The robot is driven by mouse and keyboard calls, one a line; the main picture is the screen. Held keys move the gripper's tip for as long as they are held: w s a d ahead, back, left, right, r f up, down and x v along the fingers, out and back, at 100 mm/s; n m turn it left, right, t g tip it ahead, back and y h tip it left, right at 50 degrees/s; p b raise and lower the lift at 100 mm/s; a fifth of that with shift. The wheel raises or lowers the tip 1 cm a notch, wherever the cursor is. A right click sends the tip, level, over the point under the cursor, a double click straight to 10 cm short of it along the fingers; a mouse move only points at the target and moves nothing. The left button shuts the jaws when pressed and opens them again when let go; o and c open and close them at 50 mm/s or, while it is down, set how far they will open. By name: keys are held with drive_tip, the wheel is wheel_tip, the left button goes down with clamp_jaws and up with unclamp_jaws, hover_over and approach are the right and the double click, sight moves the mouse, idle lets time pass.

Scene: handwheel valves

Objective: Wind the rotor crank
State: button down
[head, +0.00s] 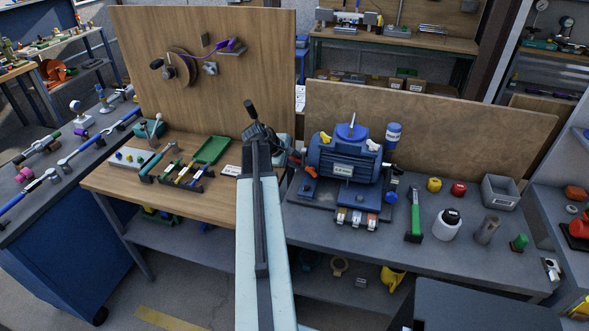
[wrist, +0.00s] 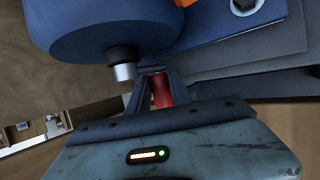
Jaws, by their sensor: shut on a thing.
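The blue motor (head: 345,160) stands on a dark plate on the right bench. Its rounded blue end (wrist: 110,25) fills the upper left of the wrist view, with a short metal shaft (wrist: 124,71) sticking out. The red grip of the rotor crank (wrist: 161,91) stands between the two fingers of my gripper (wrist: 159,88), beside the shaft. My gripper is shut on this grip. In the head view my pale arm hides most of the gripper and crank at the motor's left side; the crank arm is hard to make out.
A green hammer (head: 415,222), a white jar (head: 447,225) and a grey bin (head: 499,192) stand right of the motor. Left of my arm are a green tray (head: 212,149) and small tools. A tall wooden panel (head: 250,60) rises behind the left bench.

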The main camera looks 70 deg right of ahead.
drive_tip(key=h+b, duration=0.1)
drive_tip(key=b, duration=0.1)
drive_tip(key=f+h+b, duration=0.1)
drive_tip(key=b, duration=0.1)
drive_tip(key=shift+s+d+f+m+h, duration=0.1)
drive_tip(key=shift+s+d+m+h, duration=0.05)
drive_tip(key=shift+d+m+h, duration=0.2)
drive_tip(key=h+b, duration=0.1)
drive_tip(key=b, duration=0.1)
drive_tip(key=d+h+b, duration=0.1)
drive_tip(key=b, duration=0.1)
drive_tip(key=shift+m+g, duration=0.3)
drive_tip(key=shift+m, duration=0.05)
drive_tip(key=h+b, duration=0.1)
drive_tip(key=b, duration=0.1)
drive_tip(key=h+b, duration=0.1)
drive_tip(key=b, duration=0.1)
drive_tip(key=shift+d+r+m+h, duration=0.25)
drive_tip(key=shift+d+r+m, duration=0.05)
drive_tip(key=shift+d+m, duration=0.1)
drive_tip(key=shift+d+r+g+h+b, duration=0.15)
drive_tip(key=shift+r+g+h+b, duration=0.15)
drive_tip(key=shift+h+b, duration=0.3)
drive_tip(key=c, duration=1.2)
unclamp_jaws()
drive_tip(key=shift+r, duration=0.1)
